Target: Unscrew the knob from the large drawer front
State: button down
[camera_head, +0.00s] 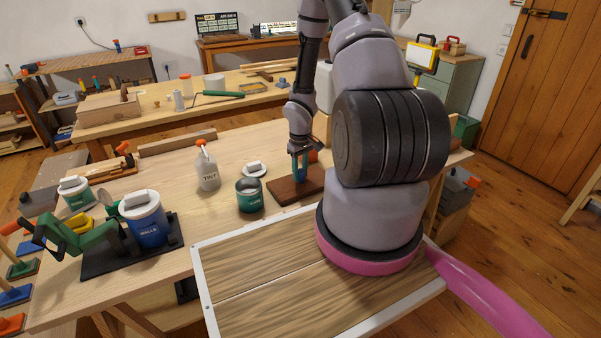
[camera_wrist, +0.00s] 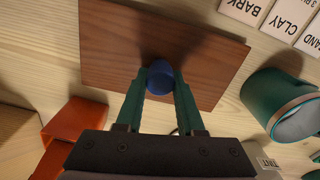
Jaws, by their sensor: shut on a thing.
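The drawer front is a flat dark brown wooden board (camera_head: 314,181) lying on the workbench in the head view. It fills the upper middle of the wrist view (camera_wrist: 110,45). The knob is small, round and blue, and shows in the wrist view (camera_wrist: 160,74) over the board. My gripper (camera_head: 300,178) points down over the board. In the wrist view its two green fingers (camera_wrist: 161,88) are shut on the knob, one on each side. I cannot tell whether the knob still touches the board. In the head view the fingers largely hide it.
An open green can (camera_head: 250,196) stands close left of the board, with a white lid (camera_head: 254,168) and a tint bottle (camera_head: 208,170) beyond. An orange block (camera_wrist: 75,125) and label cards (camera_wrist: 285,20) lie nearby. A blue paint can (camera_head: 146,222) stands farther left.

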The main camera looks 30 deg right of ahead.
jog(key=shift+c, duration=2.2)
grip_release()
jog(key=shift+r, duration=0.1)
notch_tip(320, 180, up, 11)
notch_tip(320, 180, up, 13)
jog(key=m+t+h, duration=0.1)
jog(key=m, duration=0.1)
send_over(300, 170)
jog(key=s+a+r+m+t, duration=0.1)
jog(key=s+a+r, duration=0.1)
jog(key=r, duration=0.5)
jog(key=s+a+r+m+t, duration=0.1)
jog(key=s+a+r, duration=0.2)
jog(key=s+r, duration=0.2)
jog(key=s+a+r+m+t, duration=0.1)
jog(key=s+a+r+t, duration=0.1)
jog(key=r, duration=0.7)
jog(key=shift+s+a+r+m+y, duration=0.35)
jog(key=shift+s+a, duration=0.4)
jog(key=shift+s, duration=0.5)
jog(key=s+a+r+t+y, duration=0.1)
jog(key=s+a+r, duration=0.1)
jog(key=s, duration=0.2)
jog(key=s+a+r+m+t+y, duration=0.1)
jog(key=s+a+r, duration=0.1)
jog(key=s+r, duration=0.1)
jog(key=shift+s+a+r, duration=0.25)
jog(key=shift+s+a, duration=0.1)
jog(key=shift+s, duration=0.4)
